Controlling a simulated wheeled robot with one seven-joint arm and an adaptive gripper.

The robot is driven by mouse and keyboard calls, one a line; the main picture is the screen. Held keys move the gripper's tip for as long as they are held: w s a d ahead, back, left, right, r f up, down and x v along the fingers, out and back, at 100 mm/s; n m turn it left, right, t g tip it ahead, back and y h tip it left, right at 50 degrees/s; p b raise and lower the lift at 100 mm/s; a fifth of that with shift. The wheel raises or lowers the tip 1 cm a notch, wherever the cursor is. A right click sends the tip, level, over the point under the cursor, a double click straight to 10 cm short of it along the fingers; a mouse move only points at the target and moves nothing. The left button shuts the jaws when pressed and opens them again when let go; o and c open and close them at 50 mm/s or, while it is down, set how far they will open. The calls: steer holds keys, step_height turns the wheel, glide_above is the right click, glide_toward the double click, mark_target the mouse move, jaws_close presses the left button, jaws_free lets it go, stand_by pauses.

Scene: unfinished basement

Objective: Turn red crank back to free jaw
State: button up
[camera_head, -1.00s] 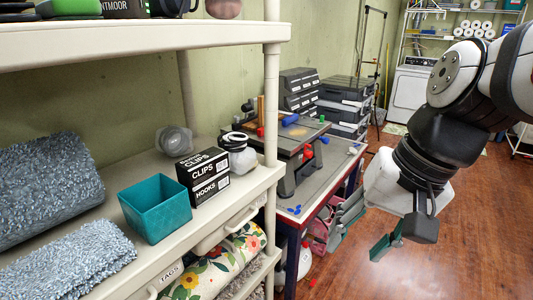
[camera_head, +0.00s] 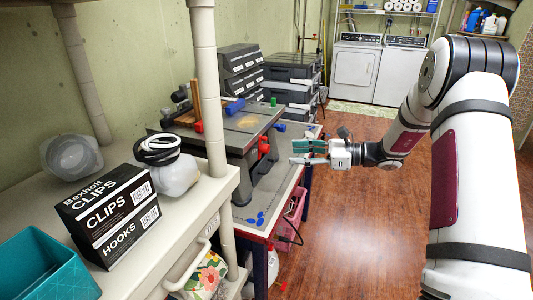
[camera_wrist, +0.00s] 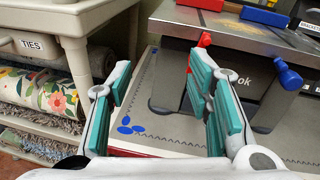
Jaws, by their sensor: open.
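The bench machine (camera_head: 238,125) has a flat grey top and stands on a workbench. A red handle (camera_head: 263,146), which looks like the crank, is on its side facing my gripper. In the wrist view a red part (camera_wrist: 205,39) shows at the machine's edge, partly hidden behind my right finger. I cannot tell for sure which part is the jaw; a red block (camera_head: 199,127) sits at the top's left edge. My gripper (camera_head: 296,153) is open, to the right of the handle and apart from it in the head view. In the wrist view its teal fingers (camera_wrist: 158,78) are spread with nothing between them.
A blue knob (camera_wrist: 287,73) sticks out of the machine's side. Small blue pieces (camera_wrist: 128,126) lie on the workbench (camera_wrist: 170,130). A shelf post (camera_head: 207,90) and shelf with a clips box (camera_head: 108,215) stand at left. Floor (camera_head: 350,230) to the right is open.

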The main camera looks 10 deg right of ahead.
steer(key=w+d+f+m+t, duration=0.3)
steer(key=d+f, duration=0.1)
glide_toward(259, 147)
steer(key=x, duration=0.4)
steer(key=w+f+x, duration=0.1)
steer(key=x, duration=0.2)
steer(key=shift+d, duration=0.3)
steer(key=shift+c, duration=0.5)
jaws_close()
